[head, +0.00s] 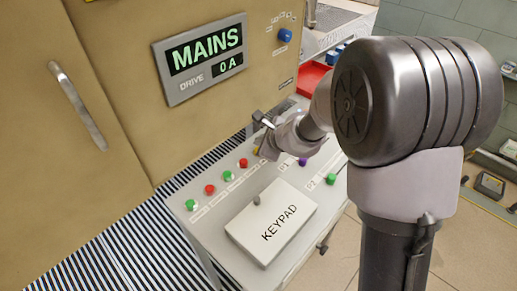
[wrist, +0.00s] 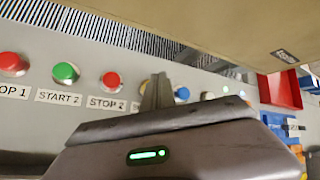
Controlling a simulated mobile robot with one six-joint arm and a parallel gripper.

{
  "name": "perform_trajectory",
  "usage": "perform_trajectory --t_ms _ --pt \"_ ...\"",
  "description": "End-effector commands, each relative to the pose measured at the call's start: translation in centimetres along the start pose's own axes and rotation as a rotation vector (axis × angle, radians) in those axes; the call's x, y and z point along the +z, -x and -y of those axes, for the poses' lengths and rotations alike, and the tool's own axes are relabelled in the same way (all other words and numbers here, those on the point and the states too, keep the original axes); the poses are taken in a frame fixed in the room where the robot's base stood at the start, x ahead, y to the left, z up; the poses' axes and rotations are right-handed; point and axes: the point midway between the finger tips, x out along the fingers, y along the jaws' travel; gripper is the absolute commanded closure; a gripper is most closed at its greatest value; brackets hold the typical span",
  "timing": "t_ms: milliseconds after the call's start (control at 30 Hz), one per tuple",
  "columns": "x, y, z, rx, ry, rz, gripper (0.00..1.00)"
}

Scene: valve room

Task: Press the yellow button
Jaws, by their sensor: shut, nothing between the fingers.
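My gripper (head: 264,147) is shut and empty, low over the row of buttons on the sloping grey panel (head: 228,201). In the wrist view its closed fingertips (wrist: 157,82) point at the row between the red STOP 2 button (wrist: 111,81) and a blue button (wrist: 181,93). A small yellow patch (head: 257,150) shows right at the fingertips in the head view, likely the yellow button. Its outline is mostly hidden by my gripper, and no yellow button shows clearly in the wrist view. I cannot tell whether the fingers touch it.
Green (head: 191,204) and red (head: 210,189) buttons line the row to the left. A white KEYPAD cover (head: 271,222) sits in front; purple (head: 302,161) and green (head: 331,179) buttons are to its right. The tan cabinet with the MAINS display (head: 205,57) stands behind. A red bin (head: 312,77) is beyond.

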Motion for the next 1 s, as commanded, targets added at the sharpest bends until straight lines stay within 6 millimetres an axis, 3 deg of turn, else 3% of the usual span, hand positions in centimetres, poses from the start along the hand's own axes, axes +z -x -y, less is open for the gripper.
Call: perform_trajectory --t_ms 1000 --pt "-0.44 -0.6 -0.43 0.0 0.0 0.0 1.0"
